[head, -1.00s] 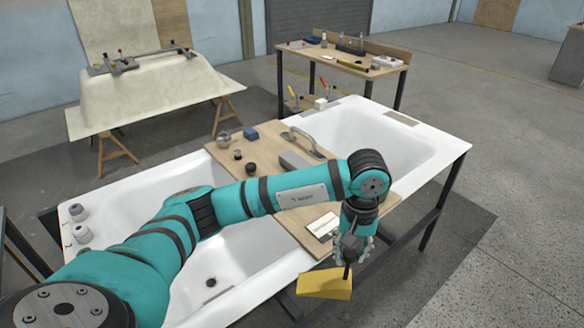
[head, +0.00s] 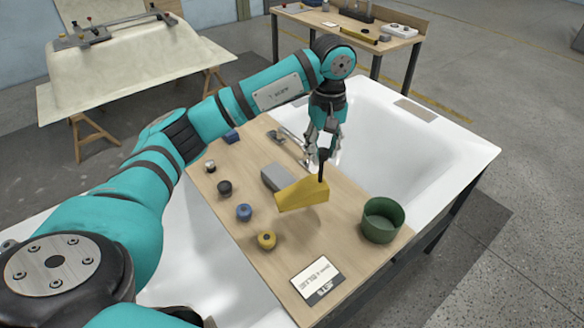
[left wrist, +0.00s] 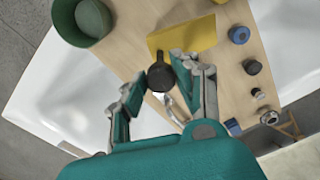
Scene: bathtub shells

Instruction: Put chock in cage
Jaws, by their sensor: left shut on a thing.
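The yellow wedge-shaped chock (head: 303,195) has a dark upright post (head: 322,170) on top. My left gripper (head: 322,155) is shut on this post and holds the chock over the wooden board; the gap beneath is hard to judge. In the left wrist view the chock (left wrist: 185,38) lies beyond the fingertips, with the round dark post top between the fingers of the left gripper (left wrist: 160,78). I cannot make out anything that is clearly a cage. My right gripper is not in view.
The wooden board (head: 345,245) spans the white bathtub shell (head: 455,150). A green round container (head: 382,220) stands right of the chock.

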